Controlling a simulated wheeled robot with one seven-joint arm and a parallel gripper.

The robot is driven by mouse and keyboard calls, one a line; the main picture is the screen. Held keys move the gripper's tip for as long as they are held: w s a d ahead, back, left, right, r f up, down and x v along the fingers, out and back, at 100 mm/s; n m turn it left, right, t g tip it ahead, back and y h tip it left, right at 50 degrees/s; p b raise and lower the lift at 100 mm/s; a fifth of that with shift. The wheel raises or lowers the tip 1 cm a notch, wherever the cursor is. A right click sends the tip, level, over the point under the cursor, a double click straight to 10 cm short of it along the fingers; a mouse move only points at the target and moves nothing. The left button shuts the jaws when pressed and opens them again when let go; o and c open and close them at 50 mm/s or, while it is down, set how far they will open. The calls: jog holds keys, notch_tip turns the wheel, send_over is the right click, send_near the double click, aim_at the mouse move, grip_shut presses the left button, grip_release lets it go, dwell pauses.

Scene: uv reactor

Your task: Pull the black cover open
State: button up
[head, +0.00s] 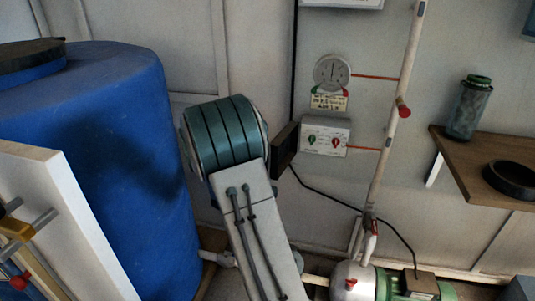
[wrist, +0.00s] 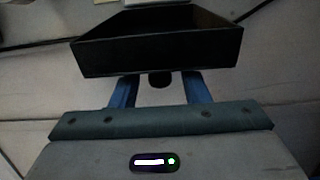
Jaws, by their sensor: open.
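The black cover (head: 285,146) shows in the head view at the left side of a grey switch box (head: 338,148), partly hidden by my arm. The box's front, with a green and a red switch, is visible. In the wrist view the black cover (wrist: 155,58) is a wide, shallow, box-like shape ahead of my gripper. My gripper (wrist: 158,82) has its two blue fingers apart, just below the cover's near edge in the picture. A small dark round part shows between them. Whether the fingers touch the cover is unclear. In the head view my gripper is hidden behind my arm.
A big blue barrel (head: 120,150) stands left of my arm. A pipe (head: 385,140) with red valves runs down the wall right of the switch box. A pump (head: 390,285) sits below. A wooden shelf (head: 490,150) with a jar (head: 468,107) is at right.

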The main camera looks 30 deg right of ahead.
jog(key=p+v, duration=0.1)
jog(key=v, duration=1)
jog(key=s+d+r+m+g+y+p, duration=0.2)
jog(key=s+r+m+g+y+p, duration=0.3)
jog(key=s+r+g+p, duration=0.75)
jog(key=s+a+r+m+t+y+p, duration=0.1)
jog(key=s+a+r+t+y+p, duration=0.1)
jog(key=s+a+r+y+p, duration=0.3)
jog(key=s+a+r+t+y+p, duration=0.3)
jog(key=s+a+r+y+p, duration=0.2)
jog(key=a+r+p, duration=0.4)
notch_tip(320, 180, up, 3)
jog(key=a, duration=0.2)
jog(key=shift+a+m, duration=0.3)
jog(key=shift+m, duration=0.1)
